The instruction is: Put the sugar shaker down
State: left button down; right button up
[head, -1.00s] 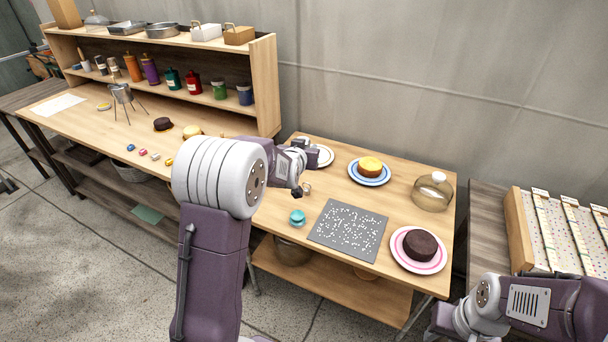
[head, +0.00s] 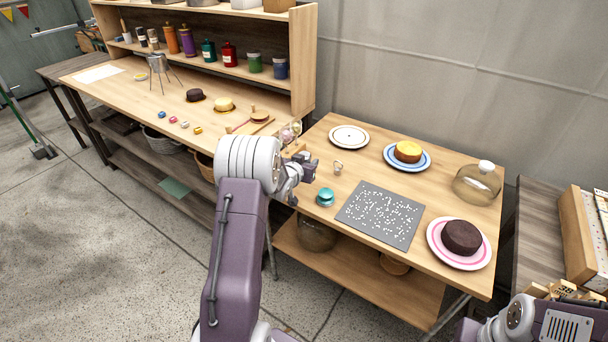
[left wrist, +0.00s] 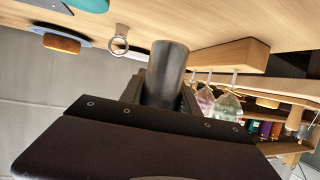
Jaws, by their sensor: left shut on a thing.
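My left gripper (head: 306,166) is over the left end of the right-hand table, partly hidden by its own arm. In the left wrist view it (left wrist: 168,98) is shut on a dark grey cylinder, which I take for the sugar shaker (left wrist: 168,66). The shaker's free end points toward the tabletop (left wrist: 210,22); I cannot tell whether it touches. In the head view I cannot make the shaker out. My right gripper is out of view; only part of that arm shows at the bottom right.
A speckled grey mat (head: 346,214), an empty plate (head: 349,137), a chocolate cake (head: 461,237) and a glass dome (head: 477,185) also occupy the table.

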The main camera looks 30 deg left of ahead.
pick_arm(q)
jog(key=shift+a+f, duration=0.25)
jog(key=shift+a, duration=0.3)
notch_tip(320, 180, down, 4)
jog(key=shift+f+b, duration=0.1)
jog(key=shift+b, duration=0.5)
jog(key=shift+d+f, duration=0.1)
jog(key=c, duration=0.9)
grip_release()
